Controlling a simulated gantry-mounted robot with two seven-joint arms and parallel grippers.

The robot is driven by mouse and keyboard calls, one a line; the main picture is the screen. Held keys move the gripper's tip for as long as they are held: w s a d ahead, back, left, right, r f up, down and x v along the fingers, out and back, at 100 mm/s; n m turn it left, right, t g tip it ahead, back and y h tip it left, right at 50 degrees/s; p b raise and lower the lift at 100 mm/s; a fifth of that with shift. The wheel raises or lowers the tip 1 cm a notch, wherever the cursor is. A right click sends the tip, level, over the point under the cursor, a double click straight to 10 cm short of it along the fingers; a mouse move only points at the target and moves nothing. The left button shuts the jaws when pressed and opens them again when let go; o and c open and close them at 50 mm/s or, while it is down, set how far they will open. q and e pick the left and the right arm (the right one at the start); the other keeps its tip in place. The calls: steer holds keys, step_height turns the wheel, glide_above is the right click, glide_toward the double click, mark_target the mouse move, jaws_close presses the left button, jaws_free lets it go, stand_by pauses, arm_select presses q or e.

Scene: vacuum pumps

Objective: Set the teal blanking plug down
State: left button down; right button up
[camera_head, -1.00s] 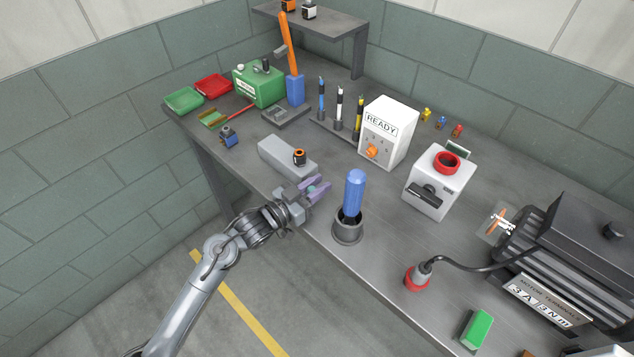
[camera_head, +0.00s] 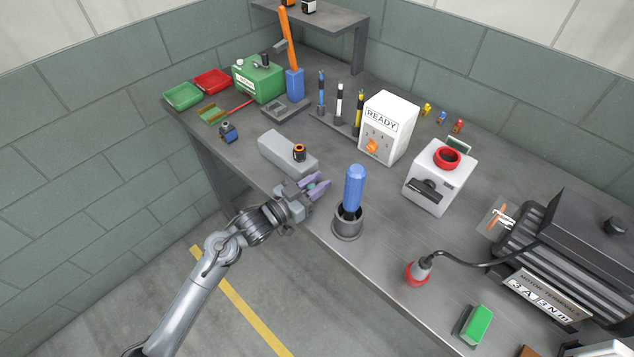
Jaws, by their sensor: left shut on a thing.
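The gripper is just in front of a grey block and left of a blue-handled tool. I cannot tell whether the plug touches the bench. My right gripper is not in view.
The blue-handled tool (camera_head: 355,187) stands in a dark round holder (camera_head: 347,224). A white READY box (camera_head: 388,128) and a white unit with a red ring (camera_head: 437,181) stand behind. Bare bench lies between them.

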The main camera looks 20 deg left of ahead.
arm_select(q)
steer(key=c, duration=0.8)
jaws_free()
steer(key=shift+p+v, duration=0.8)
steer(key=shift+v, duration=4.65)
jaws_close()
